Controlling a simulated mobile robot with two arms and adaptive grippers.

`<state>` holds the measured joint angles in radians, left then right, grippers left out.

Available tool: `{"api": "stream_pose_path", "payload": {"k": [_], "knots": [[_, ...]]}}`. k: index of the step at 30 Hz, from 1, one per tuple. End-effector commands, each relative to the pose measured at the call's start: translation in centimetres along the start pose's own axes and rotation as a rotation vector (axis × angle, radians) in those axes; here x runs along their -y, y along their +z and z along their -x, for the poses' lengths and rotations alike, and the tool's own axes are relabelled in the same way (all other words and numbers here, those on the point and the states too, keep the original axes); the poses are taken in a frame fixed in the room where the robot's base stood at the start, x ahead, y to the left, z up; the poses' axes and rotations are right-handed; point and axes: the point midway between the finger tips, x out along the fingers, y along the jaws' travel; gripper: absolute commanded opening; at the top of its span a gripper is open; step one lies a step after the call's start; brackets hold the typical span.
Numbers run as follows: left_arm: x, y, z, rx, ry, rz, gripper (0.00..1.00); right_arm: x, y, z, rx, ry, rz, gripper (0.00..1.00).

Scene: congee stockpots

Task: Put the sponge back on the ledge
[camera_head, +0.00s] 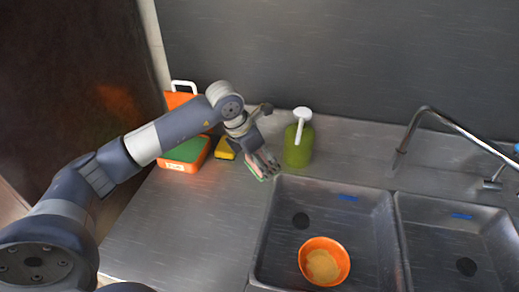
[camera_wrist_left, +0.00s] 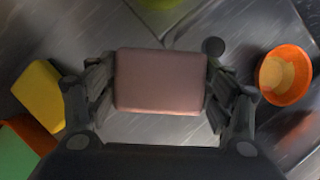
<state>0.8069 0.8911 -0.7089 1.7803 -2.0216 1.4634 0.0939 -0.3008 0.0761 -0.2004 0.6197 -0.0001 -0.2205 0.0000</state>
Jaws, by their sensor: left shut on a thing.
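My left gripper (camera_head: 264,165) is shut on a sponge (camera_wrist_left: 160,80). In the left wrist view the sponge shows a flat pinkish-brown face between the two fingers. In the head view only a small pink and green part of the sponge (camera_head: 257,173) shows beside the fingers, near the left basin's back left corner. I cannot tell whether it touches the counter (camera_head: 180,215). The metal strip of counter behind the basins (camera_head: 350,150) is partly clear. My right gripper is not in view.
A green pump bottle (camera_head: 298,146) stands just right of my left gripper. A yellow item (camera_head: 225,149) and an orange caddy with green inside (camera_head: 184,153) are to its left. An orange bowl (camera_head: 324,261) sits in the left basin (camera_head: 300,195). A faucet (camera_head: 440,117) stands behind the basins.

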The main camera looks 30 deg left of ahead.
Motion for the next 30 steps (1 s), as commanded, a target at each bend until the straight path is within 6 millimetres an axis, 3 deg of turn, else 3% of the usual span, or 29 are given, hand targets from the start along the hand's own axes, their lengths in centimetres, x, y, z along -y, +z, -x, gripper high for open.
{"api": "stream_pose_path", "payload": {"k": [6,12,19,25,30], "knots": [[-3.6,1.8,-0.8,0.001,0.000,0.003,0.52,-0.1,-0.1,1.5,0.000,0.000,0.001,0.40],[-5.7,2.8,-1.6,0.002,0.000,0.000,0.52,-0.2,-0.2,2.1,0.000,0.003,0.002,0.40],[-6.3,2.7,-2.3,-0.001,-0.001,-0.001,0.52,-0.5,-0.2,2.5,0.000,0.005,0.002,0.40],[-6.2,1.7,-4.6,-0.001,-0.002,0.000,0.52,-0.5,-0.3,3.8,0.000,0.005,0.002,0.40],[-6.3,1.5,-5.2,0.001,0.000,-0.002,0.52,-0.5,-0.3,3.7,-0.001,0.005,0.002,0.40]]}}
